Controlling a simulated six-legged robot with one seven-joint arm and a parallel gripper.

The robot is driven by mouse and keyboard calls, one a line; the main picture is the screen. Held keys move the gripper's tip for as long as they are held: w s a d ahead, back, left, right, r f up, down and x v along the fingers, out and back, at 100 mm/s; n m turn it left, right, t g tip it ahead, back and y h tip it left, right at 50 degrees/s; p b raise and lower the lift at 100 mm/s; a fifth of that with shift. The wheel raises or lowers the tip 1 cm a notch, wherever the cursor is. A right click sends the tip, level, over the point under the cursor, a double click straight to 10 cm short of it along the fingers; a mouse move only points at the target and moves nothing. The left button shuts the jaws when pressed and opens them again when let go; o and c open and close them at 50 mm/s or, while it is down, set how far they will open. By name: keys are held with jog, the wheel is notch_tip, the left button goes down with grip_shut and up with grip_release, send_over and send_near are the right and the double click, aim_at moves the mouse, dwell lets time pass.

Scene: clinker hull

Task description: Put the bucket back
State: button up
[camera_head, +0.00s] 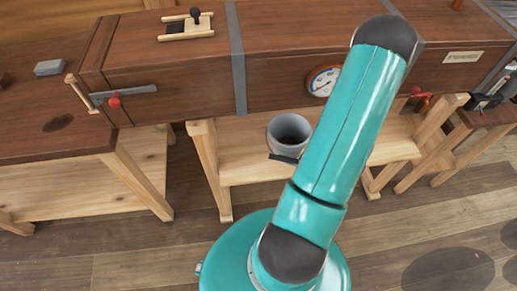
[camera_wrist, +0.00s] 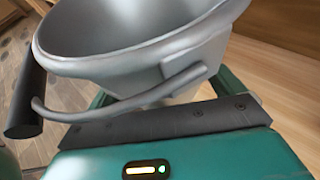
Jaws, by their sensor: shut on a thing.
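The grey metal bucket (camera_head: 289,133) is upright or nearly so at the lower shelf of the trestle, below the long wooden box; I cannot tell whether it rests on the shelf or hangs just above it. In the wrist view the bucket (camera_wrist: 140,58) fills the upper part, with its wire bail lowered on the near side and a dark handle grip at the left. My gripper (camera_wrist: 165,90) is shut on the bucket's near side, its teal fingers partly hidden by the bucket. In the head view my arm hides the gripper.
The long wooden steam box (camera_head: 175,85) with a round dial (camera_head: 323,81) stands over the trestle shelf (camera_head: 245,165). A bench (camera_head: 60,130) stands at the left. The floor in front is clear.

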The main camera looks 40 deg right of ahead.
jog(key=x, duration=0.7)
jog(key=shift+w+a+f, duration=0.2)
jog(key=shift+f, duration=0.05)
send_over(264, 155)
jog(key=s, duration=0.2)
jog(key=f, duration=0.4)
jog(key=shift+d, duration=0.2)
jog(key=shift+w+f, duration=0.5)
jog(key=shift+f, duration=0.05)
jog(key=f, duration=0.3)
jog(key=shift+w+a, duration=0.15)
jog(key=shift+w, duration=0.25)
jog(key=shift+f, duration=0.45)
jog(key=shift+f, duration=0.15)
jog(key=o, duration=1)
jog(key=shift+c, duration=0.2)
